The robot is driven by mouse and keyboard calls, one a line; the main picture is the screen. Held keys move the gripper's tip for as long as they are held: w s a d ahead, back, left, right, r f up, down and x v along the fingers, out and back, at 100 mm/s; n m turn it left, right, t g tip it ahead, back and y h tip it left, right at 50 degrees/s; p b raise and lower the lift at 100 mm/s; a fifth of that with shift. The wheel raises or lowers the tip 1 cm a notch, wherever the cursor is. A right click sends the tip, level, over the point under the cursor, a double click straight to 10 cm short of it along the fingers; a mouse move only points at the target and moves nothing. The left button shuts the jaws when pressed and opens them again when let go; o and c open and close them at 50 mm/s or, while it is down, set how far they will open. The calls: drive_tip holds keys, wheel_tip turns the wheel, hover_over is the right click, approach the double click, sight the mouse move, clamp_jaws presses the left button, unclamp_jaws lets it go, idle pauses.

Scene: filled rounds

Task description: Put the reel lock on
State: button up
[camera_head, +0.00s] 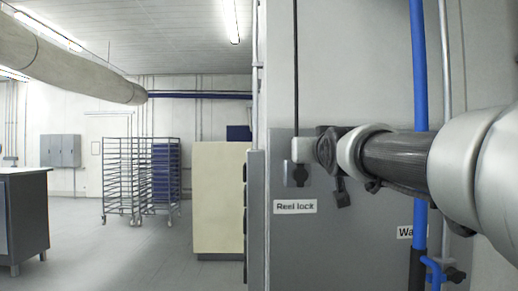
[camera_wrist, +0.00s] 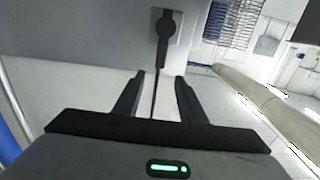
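The "Reel lock" label (camera_head: 295,206) is on the grey panel, below a small dark grey fitting (camera_head: 297,178). In the wrist view a dark lever (camera_wrist: 163,45) with a round head sits on a grey plate (camera_wrist: 182,28), beyond my fingertips. A thin dark cord or rod (camera_wrist: 154,100) runs from the lever's end and passes between the fingers. My gripper (camera_wrist: 158,84) is open, one finger on each side of that cord, with nothing clamped. In the head view my wrist and gripper (camera_head: 325,150) hide part of the fitting.
A blue vertical pipe (camera_head: 420,70) and a thinner grey pipe (camera_head: 446,60) run up the wall by my arm. A second label (camera_head: 404,232) is partly hidden. A beige cabinet (camera_head: 221,200) and wire racks (camera_head: 140,175) stand to the left, with open floor (camera_head: 100,250) around them.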

sight(300, 165)
drive_tip(key=w+p, duration=0.3)
drive_tip(key=w, duration=1.1)
drive_tip(key=shift+p, duration=0.35)
clamp_jaws()
